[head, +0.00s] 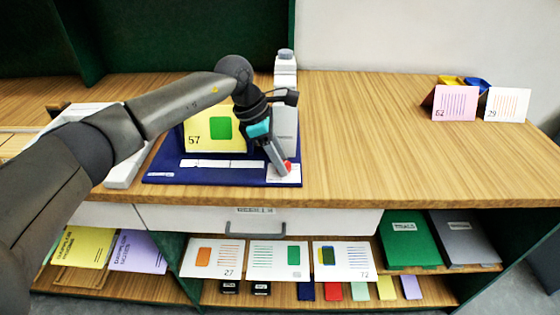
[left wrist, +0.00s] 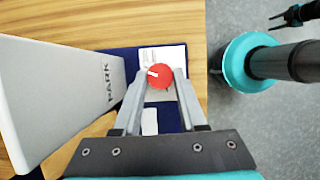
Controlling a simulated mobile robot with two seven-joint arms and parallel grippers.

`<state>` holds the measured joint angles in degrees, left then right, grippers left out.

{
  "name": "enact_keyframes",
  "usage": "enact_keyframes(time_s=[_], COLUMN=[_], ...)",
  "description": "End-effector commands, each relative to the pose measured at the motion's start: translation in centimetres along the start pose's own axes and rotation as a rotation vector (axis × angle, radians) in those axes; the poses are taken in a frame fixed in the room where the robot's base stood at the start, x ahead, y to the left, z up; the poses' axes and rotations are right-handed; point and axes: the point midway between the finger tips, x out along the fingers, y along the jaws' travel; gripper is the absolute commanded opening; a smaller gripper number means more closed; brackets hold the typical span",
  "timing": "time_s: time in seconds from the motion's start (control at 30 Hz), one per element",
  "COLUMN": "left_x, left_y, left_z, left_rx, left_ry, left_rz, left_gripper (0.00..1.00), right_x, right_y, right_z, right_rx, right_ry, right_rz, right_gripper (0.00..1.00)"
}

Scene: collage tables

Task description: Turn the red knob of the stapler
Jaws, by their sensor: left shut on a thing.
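The red knob (head: 287,166) is a small round knob at the front right of a dark blue base (head: 222,177), by a white label plate. In the left wrist view the red knob (left wrist: 161,76) has a white mark and sits between the fingertips. A tall pale body (head: 285,128) stands behind it; its side reads PARK in the left wrist view (left wrist: 65,95). I cannot tell whether it is one piece with the base. My left gripper (head: 279,165) points down at the knob and is shut on it.
A yellow card marked 57 (head: 203,134) stands on the blue base. A pink card (head: 455,103) and a white card (head: 506,105) stand at the far right. The wooden tabletop (head: 370,140) between is clear. A drawer handle (head: 255,229) and shelves with cards are below.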

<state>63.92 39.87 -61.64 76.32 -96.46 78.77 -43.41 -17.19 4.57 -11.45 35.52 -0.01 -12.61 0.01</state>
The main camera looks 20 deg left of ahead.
Motion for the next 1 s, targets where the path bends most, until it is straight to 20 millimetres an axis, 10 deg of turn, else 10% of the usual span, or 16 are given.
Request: enact_keyframes(time_s=[0.5,0.53,0.77,1.0], left_x=[0.05,0.05,0.05,-0.01], left_y=[0.0,0.0,0.0,0.01], left_z=[-0.07,-0.08,-0.06,-0.04], left_rx=[0.016,0.016,0.015,0.015], left_ry=[0.003,0.003,0.002,0.002], left_rz=[-0.007,-0.007,-0.007,-0.006], left_gripper=[0.0,0.44,0.7,0.71], right_x=[0.12,0.12,0.12,0.11], right_y=[0.01,0.01,0.01,0.02], right_z=[0.01,0.01,0.01,0.0], right_rx=[0.0,0.0,0.0,0.0], right_ry=[0.0,0.0,0.0,0.0], right_rz=[0.0,0.0,0.0,0.0], right_gripper=[0.5,0.5,0.5,0.5])
